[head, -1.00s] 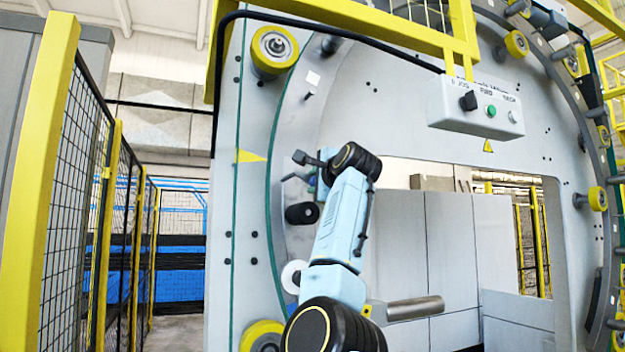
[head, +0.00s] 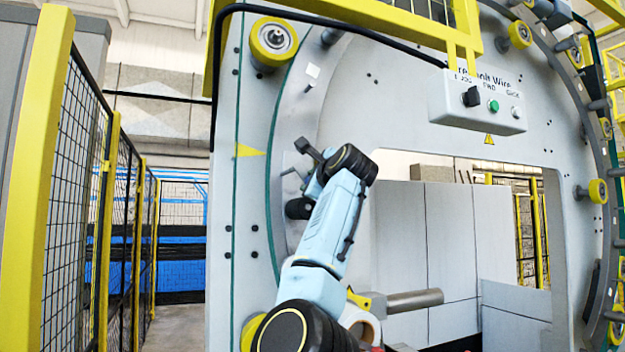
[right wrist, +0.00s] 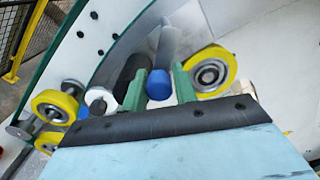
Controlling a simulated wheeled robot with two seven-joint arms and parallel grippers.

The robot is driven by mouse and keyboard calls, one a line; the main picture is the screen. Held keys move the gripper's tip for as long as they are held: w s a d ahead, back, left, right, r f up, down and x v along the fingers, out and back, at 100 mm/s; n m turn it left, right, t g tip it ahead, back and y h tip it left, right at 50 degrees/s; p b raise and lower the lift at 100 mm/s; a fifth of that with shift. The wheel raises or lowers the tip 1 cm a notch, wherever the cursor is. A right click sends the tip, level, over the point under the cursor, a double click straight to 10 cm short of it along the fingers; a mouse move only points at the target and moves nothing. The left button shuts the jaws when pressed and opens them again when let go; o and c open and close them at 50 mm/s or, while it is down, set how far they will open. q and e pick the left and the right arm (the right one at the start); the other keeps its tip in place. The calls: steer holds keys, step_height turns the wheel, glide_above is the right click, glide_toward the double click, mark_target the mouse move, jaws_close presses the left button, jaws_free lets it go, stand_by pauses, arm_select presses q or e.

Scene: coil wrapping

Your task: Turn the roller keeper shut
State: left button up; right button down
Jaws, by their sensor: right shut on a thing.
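In the right wrist view, the green fingers of my right gripper (right wrist: 159,92) stand on either side of a blue knob (right wrist: 159,84) and are shut on it. The knob looks like the handle end of the roller keeper; the rest of the keeper is mostly hidden. A grey rod (right wrist: 167,46) and a black roller (right wrist: 131,77) lie just beyond. In the head view my right gripper (head: 311,184) is at the left side of the ring, mostly hidden by its own wrist. A dark roller (head: 297,208) shows just below it. My left gripper is not in view.
Yellow wheels (right wrist: 210,72) sit close beside the fingers, with a white roller (right wrist: 98,98) to the left. A control box (head: 478,101) hangs at upper right. A yellow-framed mesh fence (head: 60,190) stands at left. A grey bar (head: 415,299) sticks out low in the middle.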

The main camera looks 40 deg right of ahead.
steer(key=shift+w+a+f, duration=0.25)
steer(key=shift+w+f, duration=0.1)
steer(key=shift+f, duration=0.25)
stand_by(1.0)
steer(key=c, duration=1.4)
jaws_free()
steer(key=shift+o, duration=1.2)
steer(key=shift+a+r, duration=0.2)
steer(key=shift+r, duration=0.05)
steer(key=shift+s+d, duration=0.1)
steer(key=shift+s, duration=0.05)
